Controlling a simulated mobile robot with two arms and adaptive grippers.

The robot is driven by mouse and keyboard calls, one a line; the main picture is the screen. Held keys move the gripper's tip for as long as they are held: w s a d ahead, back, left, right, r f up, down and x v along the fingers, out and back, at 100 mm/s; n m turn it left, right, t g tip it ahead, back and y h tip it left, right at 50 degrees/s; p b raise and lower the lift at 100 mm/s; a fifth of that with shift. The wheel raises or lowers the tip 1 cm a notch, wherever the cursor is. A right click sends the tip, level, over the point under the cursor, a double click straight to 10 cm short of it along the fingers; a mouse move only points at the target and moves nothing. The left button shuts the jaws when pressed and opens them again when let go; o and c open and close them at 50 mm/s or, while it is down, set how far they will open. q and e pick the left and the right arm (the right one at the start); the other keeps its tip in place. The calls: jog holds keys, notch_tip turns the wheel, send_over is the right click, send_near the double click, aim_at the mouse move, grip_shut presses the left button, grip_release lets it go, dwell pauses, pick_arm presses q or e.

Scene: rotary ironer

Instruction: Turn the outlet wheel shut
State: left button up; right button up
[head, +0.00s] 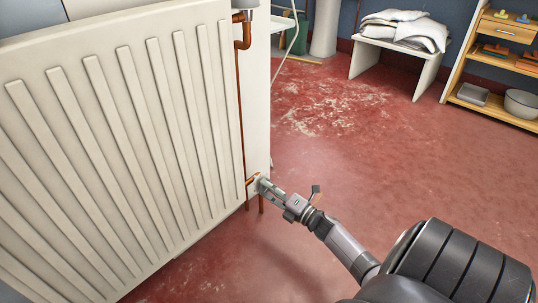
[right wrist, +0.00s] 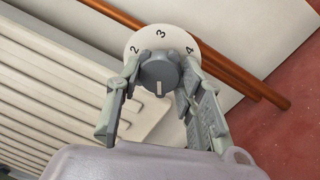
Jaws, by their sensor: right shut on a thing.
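The outlet wheel (right wrist: 158,72) is a grey ribbed knob with a white mark on its face. In the right wrist view it sits before a white round dial (right wrist: 148,37) on which 2, 3 and 4 show; the dial's lower part is hidden. The white mark is on the side away from the 3. My right gripper (right wrist: 161,78) has one finger on each side of the wheel and is shut on it. In the head view my right gripper (head: 264,184) is at the radiator's lower right corner and hides most of the wheel. My left gripper is not in view.
The white ribbed radiator (head: 125,140) fills the left of the head view. Copper pipes (head: 240,100) run down its right edge. A white bench (head: 398,50) with folded cloths and a wooden shelf (head: 492,108) stand at the back. The red floor (head: 390,140) between is clear.

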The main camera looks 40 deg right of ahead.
dwell(0.4)
jog(key=o, duration=1.2)
jog(key=shift+c, duration=0.2)
jog(key=s+d+f, duration=0.1)
jog(key=s, duration=1.1)
jog(key=shift+d, duration=0.3)
jog(key=shift+r, duration=0.1)
